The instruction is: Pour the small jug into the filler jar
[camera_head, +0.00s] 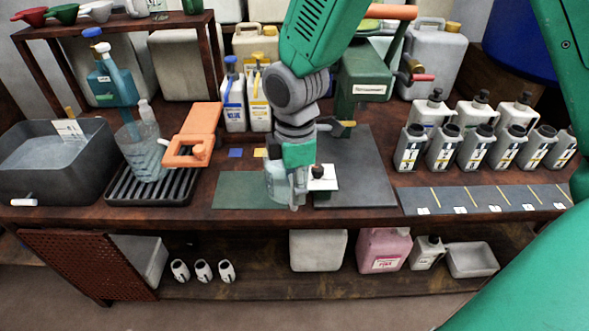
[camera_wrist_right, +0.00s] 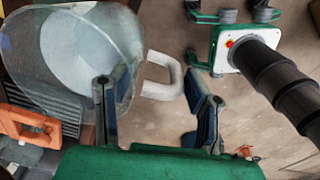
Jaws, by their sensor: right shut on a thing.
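My right gripper (camera_head: 298,185) hangs over the dark green mat at the middle of the bench. It is shut on the handle of a clear jug (camera_head: 277,187), which stands or hangs just left of the fingers. In the right wrist view the jug (camera_wrist_right: 75,50) fills the upper left, with pale grey contents and its looped handle (camera_wrist_right: 163,77) between the fingers (camera_wrist_right: 155,110). I cannot tell whether its base touches the mat. I cannot tell which vessel is the filler jar. My left gripper is out of view.
A dark basin (camera_head: 85,170) and an orange-handled thing (camera_head: 195,130) lie to the left. A white item with a black knob (camera_head: 320,180) sits close right of the gripper. Grey numbered bottles (camera_head: 442,150) line the right. The dark grey mat (camera_head: 360,165) is mostly bare.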

